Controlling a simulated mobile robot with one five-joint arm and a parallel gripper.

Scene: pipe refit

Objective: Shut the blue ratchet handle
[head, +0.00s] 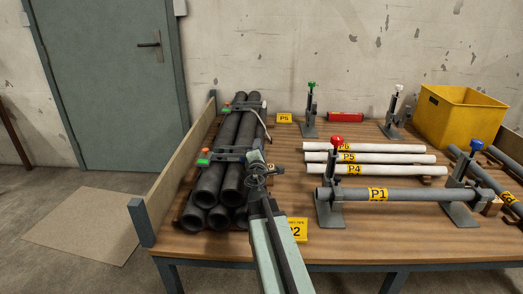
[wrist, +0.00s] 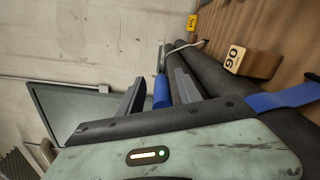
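A blue cylindrical grip, which looks like the blue ratchet handle (wrist: 162,92), shows in the wrist view between the two fingers of my gripper (wrist: 160,88). The fingers are apart, with a clear gap on the left finger's side; whether the right finger touches the grip I cannot tell. A blue strap (wrist: 282,98) crosses the dark pipes to the right. In the head view my gripper (head: 258,170) is at the right side of the dark pipe stack (head: 228,165). The blue handle cannot be made out there behind my gripper.
Two ratchets with a red-and-green end (head: 204,156) sit on the stack's left. White pipes (head: 365,158) and the grey pipe P1 (head: 415,195) lie to the right. A yellow crate (head: 460,115) stands at the back right. A wooden block (wrist: 255,63) lies beside the dark pipes.

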